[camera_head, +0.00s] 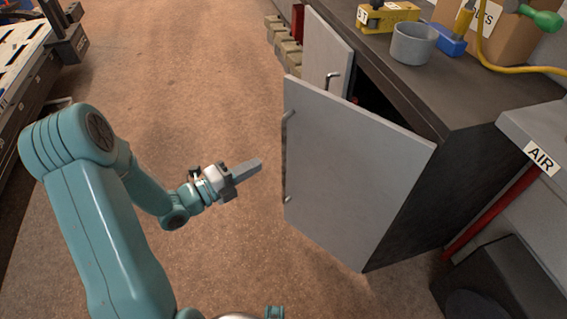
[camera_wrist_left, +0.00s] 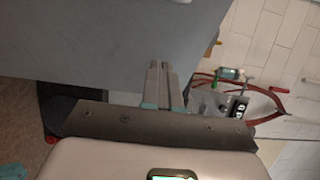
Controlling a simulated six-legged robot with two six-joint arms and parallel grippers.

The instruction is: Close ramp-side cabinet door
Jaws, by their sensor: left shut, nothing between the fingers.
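The near grey cabinet door (camera_head: 350,170) stands swung out from the dark cabinet (camera_head: 425,195), with its free edge and bar handle (camera_head: 286,160) at the left. A dark gap shows behind its top edge. The far grey door (camera_head: 322,50) has its own handle and also looks angled out. My left gripper (camera_head: 254,167) is shut and empty, left of the near door's free edge, with floor showing between them. In the left wrist view, the shut fingers (camera_wrist_left: 158,75) point toward a grey panel (camera_wrist_left: 120,40), probably the near door; contact cannot be told. My right gripper is not visible.
On the cabinet top are a grey cup (camera_head: 413,43), a yellow tool (camera_head: 388,15) and a cardboard box (camera_head: 505,35). An AIR-labelled ledge (camera_head: 535,125) and a black box (camera_head: 505,285) stand at right. Brown floor (camera_head: 185,75) is clear at left of the doors.

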